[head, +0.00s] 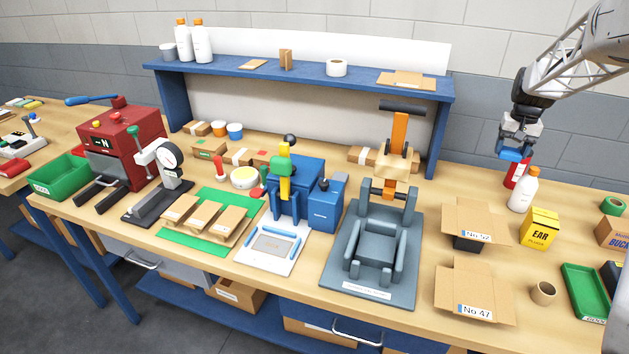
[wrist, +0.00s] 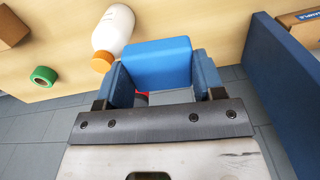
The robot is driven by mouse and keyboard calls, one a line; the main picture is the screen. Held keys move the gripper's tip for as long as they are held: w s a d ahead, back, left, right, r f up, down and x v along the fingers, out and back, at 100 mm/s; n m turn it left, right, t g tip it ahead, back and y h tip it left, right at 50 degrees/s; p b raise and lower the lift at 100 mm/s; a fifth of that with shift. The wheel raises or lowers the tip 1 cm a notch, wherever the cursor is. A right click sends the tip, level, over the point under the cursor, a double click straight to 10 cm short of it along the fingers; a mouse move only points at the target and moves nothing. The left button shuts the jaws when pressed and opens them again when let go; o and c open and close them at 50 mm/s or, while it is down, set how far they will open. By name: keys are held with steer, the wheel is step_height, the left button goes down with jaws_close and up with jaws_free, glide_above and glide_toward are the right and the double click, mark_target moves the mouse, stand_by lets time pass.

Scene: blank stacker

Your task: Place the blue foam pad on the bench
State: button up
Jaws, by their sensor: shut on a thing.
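My gripper (head: 516,146) hangs above the right rear part of the bench (head: 575,207), close to the back wall. It is shut on the blue foam pad (head: 513,154). In the wrist view the pad (wrist: 160,66) is a plain light-blue block held between the two blue-sided fingers. The pad is in the air, with a red bottle (head: 517,173) just below it in the head view. A white bottle (head: 524,190) with an orange cap stands beside the red one. The pad's underside is hidden.
Cartons No 52 (head: 476,222) and No 47 (head: 473,293), a yellow EAR box (head: 539,229), a cardboard roll (head: 543,292) and a green tray (head: 585,290) occupy the right side. The blue shelf (head: 300,68) ends left of my gripper. Bare wood shows between these things.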

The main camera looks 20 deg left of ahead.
mark_target(509, 153)
steer(key=shift+s+a+n, duration=0.2)
steer(key=shift+a+n, duration=0.2)
steer(key=shift+a, duration=0.15)
steer(key=shift+s+a, duration=0.1)
steer(key=shift+s, duration=0.1)
steer(key=shift+s+a+r+m, duration=0.1)
steer(key=shift+s+r+m, duration=0.1)
steer(key=shift+s, duration=0.6)
steer(key=shift+s+a+r+m, duration=0.1)
steer(key=shift+s+m, duration=0.1)
steer(key=shift+s, duration=0.55)
steer(key=s+a+r+m, duration=0.2)
steer(key=s+m, duration=0.1)
steer(key=s, duration=0.4)
steer(key=w+a+r+m, duration=0.2)
steer(key=a+m, duration=0.2)
steer(key=a, duration=0.9)
steer(key=w+a+r+m, duration=0.15)
steer(key=a+m, duration=0.25)
steer(key=a, duration=1)
steer(key=w+a+r+m, duration=0.1)
steer(key=w+a+m, duration=0.25)
steer(key=a, duration=0.95)
steer(key=a+f+m, duration=0.2)
steer(key=a+f, duration=0.9)
steer(key=f, duration=0.5)
steer(key=shift+w+a+f, duration=0.25)
steer(key=shift+w, duration=0.05)
